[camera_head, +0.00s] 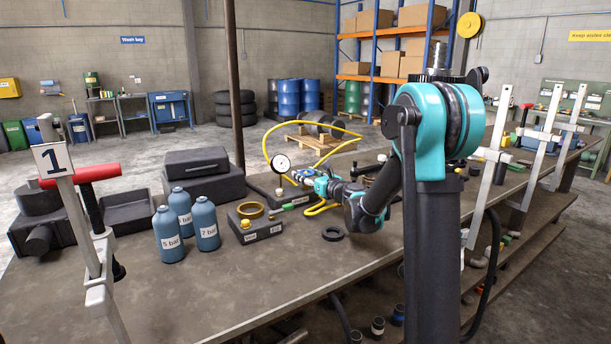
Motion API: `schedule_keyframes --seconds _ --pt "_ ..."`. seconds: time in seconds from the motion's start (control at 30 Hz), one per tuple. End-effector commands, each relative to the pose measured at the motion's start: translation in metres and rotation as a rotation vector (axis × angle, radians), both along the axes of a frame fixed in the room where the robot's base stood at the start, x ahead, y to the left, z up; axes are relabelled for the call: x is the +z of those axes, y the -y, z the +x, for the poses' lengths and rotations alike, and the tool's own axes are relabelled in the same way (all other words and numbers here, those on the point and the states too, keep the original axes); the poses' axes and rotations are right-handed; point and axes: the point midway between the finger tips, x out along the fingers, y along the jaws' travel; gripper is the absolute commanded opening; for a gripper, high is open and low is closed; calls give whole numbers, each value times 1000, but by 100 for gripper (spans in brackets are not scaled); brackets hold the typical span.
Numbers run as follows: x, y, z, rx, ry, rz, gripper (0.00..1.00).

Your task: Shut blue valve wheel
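A dark manifold block (266,186) with a round white pressure gauge (281,164) and yellow hoses stands near the middle of the bench. My dark arm reaches down from the right to this spot. My gripper (336,188) is close against the fittings. Its fingers cannot be made out, so I cannot tell whether they are open or touching a wheel.
Dark cases (204,182) stand behind left. A red-handled clamp (80,174) rises at left.

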Motion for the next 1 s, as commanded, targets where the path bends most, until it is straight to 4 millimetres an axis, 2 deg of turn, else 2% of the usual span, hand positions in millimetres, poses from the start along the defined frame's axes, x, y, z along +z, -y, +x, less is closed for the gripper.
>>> schedule_keyframes --seconds 0.03,0.13,0.53,1.0 --pt "0 0 0 0 0 0 37" --pt "0 0 0 0 0 0 25" --pt "0 -2 -1 -89 1 1 25" --pt "0 -2 0 -443 1 -1 25"
